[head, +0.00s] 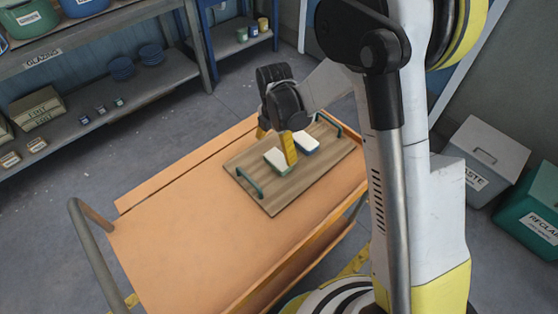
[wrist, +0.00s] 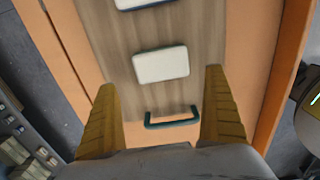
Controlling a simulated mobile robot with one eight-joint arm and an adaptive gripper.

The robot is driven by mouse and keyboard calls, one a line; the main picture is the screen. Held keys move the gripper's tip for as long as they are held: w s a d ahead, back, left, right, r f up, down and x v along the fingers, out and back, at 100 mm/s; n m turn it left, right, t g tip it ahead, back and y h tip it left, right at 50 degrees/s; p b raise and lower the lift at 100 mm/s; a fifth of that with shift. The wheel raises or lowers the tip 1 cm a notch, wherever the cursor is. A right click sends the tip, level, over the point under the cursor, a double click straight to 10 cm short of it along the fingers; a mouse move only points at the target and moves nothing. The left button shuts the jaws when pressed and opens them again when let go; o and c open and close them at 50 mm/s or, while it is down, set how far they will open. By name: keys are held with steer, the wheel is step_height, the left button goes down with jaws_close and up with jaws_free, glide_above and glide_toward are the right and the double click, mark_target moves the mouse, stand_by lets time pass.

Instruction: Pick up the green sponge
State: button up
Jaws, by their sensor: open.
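The green sponge (head: 277,162) lies flat on a wooden tray, its pale top up with a thin green layer along its lower edge. My gripper (head: 277,148) is above the tray, with one yellow finger partly in front of the sponge in the head view. In the wrist view my gripper (wrist: 160,81) is open with nothing between its fingers but the view of the tray.
A second sponge with a blue lower layer (head: 306,144) lies close by on the tray (head: 275,203). A teal tray handle (wrist: 172,121) shows between my fingers in the wrist view. The orange cart top (head: 190,225) is bare at left. Shelves and bins stand apart.

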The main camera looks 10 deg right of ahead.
mark_target(278, 158)
steer(key=f+b, duration=0.1)
steer(key=f, duration=0.1)
steer(key=f+b, duration=0.1)
steer(key=f, duration=0.1)
steer(key=f+b, duration=0.1)
steer(key=f, duration=0.2)
steer(key=shift+d+f, duration=0.1)
steer(key=shift+d, duration=0.3)
steer(key=c, duration=0.8)
